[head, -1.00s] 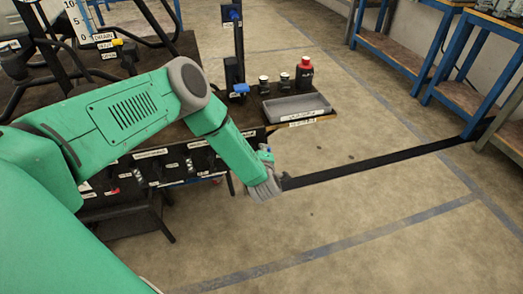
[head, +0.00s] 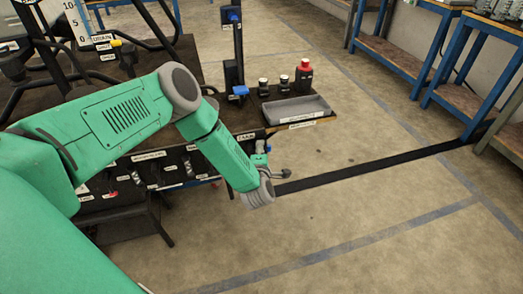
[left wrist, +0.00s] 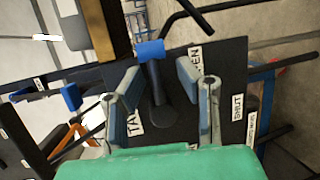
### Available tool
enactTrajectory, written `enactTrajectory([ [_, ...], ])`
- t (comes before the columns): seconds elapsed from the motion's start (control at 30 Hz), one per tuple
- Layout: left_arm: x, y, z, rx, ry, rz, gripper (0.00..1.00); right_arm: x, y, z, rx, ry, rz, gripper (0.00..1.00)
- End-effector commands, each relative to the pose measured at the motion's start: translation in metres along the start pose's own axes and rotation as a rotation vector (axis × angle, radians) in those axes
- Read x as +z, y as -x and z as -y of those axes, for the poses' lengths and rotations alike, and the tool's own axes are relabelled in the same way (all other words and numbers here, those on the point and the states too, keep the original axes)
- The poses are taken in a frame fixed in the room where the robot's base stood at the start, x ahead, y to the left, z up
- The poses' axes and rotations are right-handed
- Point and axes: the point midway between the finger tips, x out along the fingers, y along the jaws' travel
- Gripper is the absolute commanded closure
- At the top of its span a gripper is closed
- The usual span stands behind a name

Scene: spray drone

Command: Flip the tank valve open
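The tank valve (left wrist: 158,105) is a black stem with a bright blue band (left wrist: 150,50), on a dark panel (left wrist: 180,120) in the left wrist view. Labels there read TANK (left wrist: 135,115), OPEN (left wrist: 195,58) and SHUT (left wrist: 238,107). My left gripper (left wrist: 160,72) is open, with one finger on each side of the stem. I see gaps beside it and cannot tell any contact. In the head view my green left forearm ends at the bench's right end, and its wrist hides most of the valve. My right gripper is in neither view.
A grey tray (head: 295,108) and a red-capped bottle (head: 303,77) sit on the bench's right corner. A dark post (head: 238,45) stands behind. A bent black rod (left wrist: 188,20) lies beyond the fingers. The floor (head: 370,210) to the right is clear.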

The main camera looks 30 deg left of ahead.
Motion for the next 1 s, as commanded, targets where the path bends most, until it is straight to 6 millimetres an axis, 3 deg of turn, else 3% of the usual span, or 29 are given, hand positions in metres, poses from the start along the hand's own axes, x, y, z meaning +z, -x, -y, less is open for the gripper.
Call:
enactTrajectory([
  [0.27, 0.001, 0.004, -0.001, 0.001, 0.001, 0.002, 0.70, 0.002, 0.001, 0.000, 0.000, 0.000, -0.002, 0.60],
  [0.37, 0.001, 0.017, 0.000, -0.001, 0.001, 0.002, 0.70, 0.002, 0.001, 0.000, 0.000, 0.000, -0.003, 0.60],
  [0.7, 0.001, 0.088, 0.001, -0.003, 0.001, 0.003, 0.70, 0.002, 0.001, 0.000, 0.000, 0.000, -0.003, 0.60],
  [1.0, 0.000, 0.118, 0.001, 0.000, 0.000, 0.000, 0.70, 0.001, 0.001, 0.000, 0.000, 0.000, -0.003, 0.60],
])
